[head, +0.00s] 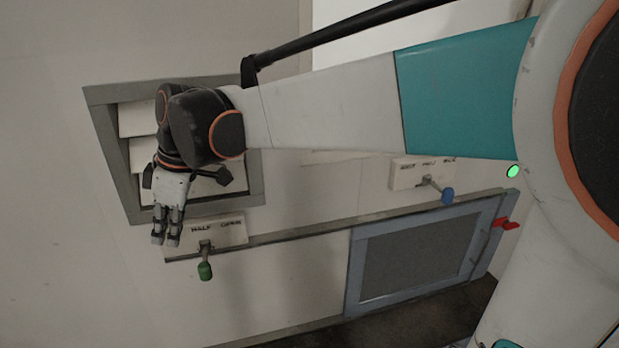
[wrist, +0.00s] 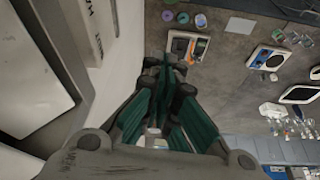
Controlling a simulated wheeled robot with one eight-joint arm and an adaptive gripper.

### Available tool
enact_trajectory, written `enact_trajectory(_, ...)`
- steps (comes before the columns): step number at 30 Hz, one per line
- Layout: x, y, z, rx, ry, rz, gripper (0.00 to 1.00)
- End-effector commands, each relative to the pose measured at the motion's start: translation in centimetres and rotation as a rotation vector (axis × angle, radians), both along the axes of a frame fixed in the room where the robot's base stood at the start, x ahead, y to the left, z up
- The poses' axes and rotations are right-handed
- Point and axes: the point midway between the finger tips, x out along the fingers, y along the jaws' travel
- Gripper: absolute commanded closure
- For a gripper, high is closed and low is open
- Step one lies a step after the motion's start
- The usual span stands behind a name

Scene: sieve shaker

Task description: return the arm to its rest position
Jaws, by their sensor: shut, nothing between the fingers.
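My gripper (head: 166,240) is at the left in the head view, fingers pointing down, in front of the grey-framed louvred panel (head: 111,165). Its fingers are together and hold nothing. It is just left of the green-knobbed lever (head: 205,271) and its white label plate (head: 226,232); I cannot tell whether it touches the plate. My arm stretches from the right side across the upper part of the view. In the wrist view my gripper (wrist: 166,62) shows in the middle, dark green and closed, beside a pale wall at the left.
A blue-knobbed lever (head: 447,195) and a blue-framed panel (head: 355,290) with a red latch (head: 506,224) are at the right. A black bar (head: 340,37) runs above my arm. The wrist view shows a grey surface with a blue-and-white device (wrist: 268,58) and several small containers.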

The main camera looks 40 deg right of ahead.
Motion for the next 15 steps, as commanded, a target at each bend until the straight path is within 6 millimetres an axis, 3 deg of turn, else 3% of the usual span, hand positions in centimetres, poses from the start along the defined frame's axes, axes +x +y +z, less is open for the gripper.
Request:
enact_trajectory(8,-1.2,-1.0,1.4,-0.003,-0.006,-0.046,1.0)
enact_trajectory(15,-6.0,-4.2,0.4,-0.007,-0.055,-0.337,1.0)
